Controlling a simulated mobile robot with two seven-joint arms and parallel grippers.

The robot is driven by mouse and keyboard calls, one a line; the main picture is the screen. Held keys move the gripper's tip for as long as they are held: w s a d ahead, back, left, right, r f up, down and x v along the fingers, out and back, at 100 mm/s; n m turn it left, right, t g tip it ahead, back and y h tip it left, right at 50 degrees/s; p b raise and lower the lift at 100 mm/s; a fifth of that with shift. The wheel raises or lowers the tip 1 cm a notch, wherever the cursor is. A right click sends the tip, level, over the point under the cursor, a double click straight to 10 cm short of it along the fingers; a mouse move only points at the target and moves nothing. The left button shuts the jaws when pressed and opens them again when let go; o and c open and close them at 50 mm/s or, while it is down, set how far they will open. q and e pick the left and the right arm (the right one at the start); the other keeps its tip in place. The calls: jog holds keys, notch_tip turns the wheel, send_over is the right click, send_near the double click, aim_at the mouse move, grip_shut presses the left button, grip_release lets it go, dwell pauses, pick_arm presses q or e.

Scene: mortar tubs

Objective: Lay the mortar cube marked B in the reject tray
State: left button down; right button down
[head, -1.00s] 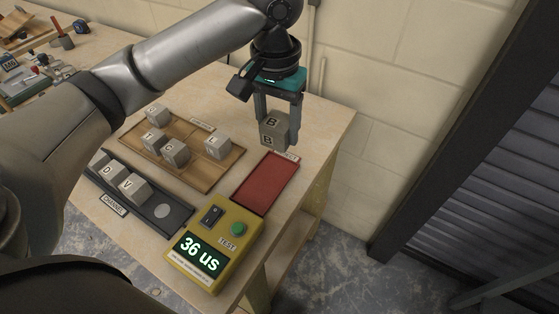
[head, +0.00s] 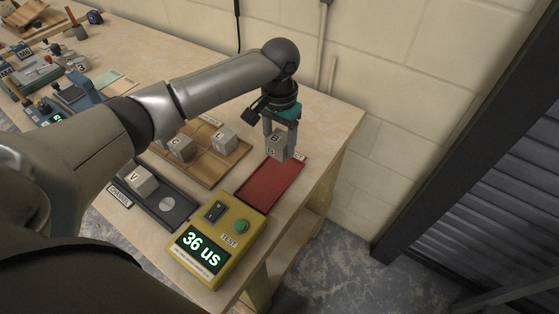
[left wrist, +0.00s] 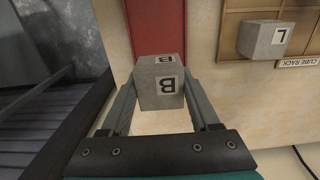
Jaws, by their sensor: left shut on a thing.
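The grey mortar cube marked B (head: 276,149) is between the fingers of my left gripper (head: 279,143), which is shut on it. In the left wrist view the cube (left wrist: 160,82) sits between the two fingers (left wrist: 160,95), with B labels on two faces. The red reject tray (head: 268,185) lies flat on the bench, and no cube shows on its bare part. The cube is at the tray's far, labelled end and partly covers that label; its exact height above the bench is hard to tell. The tray (left wrist: 158,22) lies beyond the cube in the left wrist view.
A wooden cube rack (head: 216,173) with several cubes stands left of the tray. A dark channel (head: 180,213) holds cube V (head: 142,181). A yellow tester (head: 213,243) reading 36 us sits in front of the tray. The bench's right edge is close to the tray.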

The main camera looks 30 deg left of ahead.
aim_at(280, 138)
pick_arm(q)
notch_tip(280, 138, down, 6)
jog(key=shift+r+b, duration=0.1)
jog(key=shift+b, duration=0.5)
jog(key=shift+f, duration=0.3)
jog(key=shift+c, duration=0.6)
grip_release()
notch_tip(280, 138, up, 12)
jog(key=p, duration=0.2)
jog(key=shift+r+p, duration=0.15)
jog(key=shift+p, duration=0.15)
